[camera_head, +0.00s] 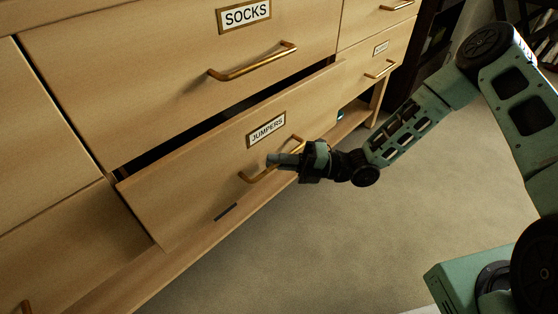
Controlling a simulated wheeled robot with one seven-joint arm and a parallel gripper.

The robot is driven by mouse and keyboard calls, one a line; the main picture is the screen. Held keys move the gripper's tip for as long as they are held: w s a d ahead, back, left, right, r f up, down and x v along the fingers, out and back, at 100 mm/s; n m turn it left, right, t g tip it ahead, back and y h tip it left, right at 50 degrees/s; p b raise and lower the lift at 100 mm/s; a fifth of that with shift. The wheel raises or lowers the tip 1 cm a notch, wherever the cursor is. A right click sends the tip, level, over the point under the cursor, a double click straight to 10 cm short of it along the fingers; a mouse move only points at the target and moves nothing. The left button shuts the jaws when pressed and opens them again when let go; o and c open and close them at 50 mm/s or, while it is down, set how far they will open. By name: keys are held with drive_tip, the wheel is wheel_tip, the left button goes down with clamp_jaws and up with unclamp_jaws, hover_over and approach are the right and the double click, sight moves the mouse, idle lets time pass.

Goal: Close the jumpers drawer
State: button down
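The jumpers drawer (190,184) is a light wood drawer in the lower row of a wooden chest. It stands part way open, with a dark gap along its top edge. A framed label reading JUMPERS (266,129) is on its front, above a brass bar handle (256,177). My gripper (272,160) is at the drawer front, in front of the handle, and covers the handle's middle. Its fingers look close together, but I cannot tell whether they are shut or whether they touch the handle or the front.
The socks drawer (150,75) above looks closed; its brass handle (252,62) sticks out. More drawers lie to the left and right. A wooden base rail (130,280) runs below. Open carpet (350,240) lies right of the chest. A dark shelf (428,50) stands at the back right.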

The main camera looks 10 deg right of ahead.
sight(270, 152)
drive_tip(key=w+a, duration=0.1)
drive_tip(key=w+a+b, duration=0.1)
drive_tip(key=w, duration=0.1)
drive_tip(key=shift+w+a+f, duration=0.15)
drive_tip(key=shift+a, duration=0.05)
drive_tip(key=shift+w+a, duration=0.1)
drive_tip(key=shift+w, duration=0.2)
drive_tip(key=shift+r, duration=0.2)
drive_tip(key=c, duration=1.5)
unclamp_jaws()
drive_tip(key=s+d+p, duration=0.1)
drive_tip(key=d, duration=0.4)
drive_tip(key=d+f+p, duration=0.1)
drive_tip(key=d, duration=0.5)
drive_tip(key=s+d+f+p, duration=0.1)
drive_tip(key=d, duration=0.5)
drive_tip(key=shift+s+f+p, duration=0.25)
drive_tip(key=shift+s+p, duration=0.05)
drive_tip(key=shift+p, duration=0.1)
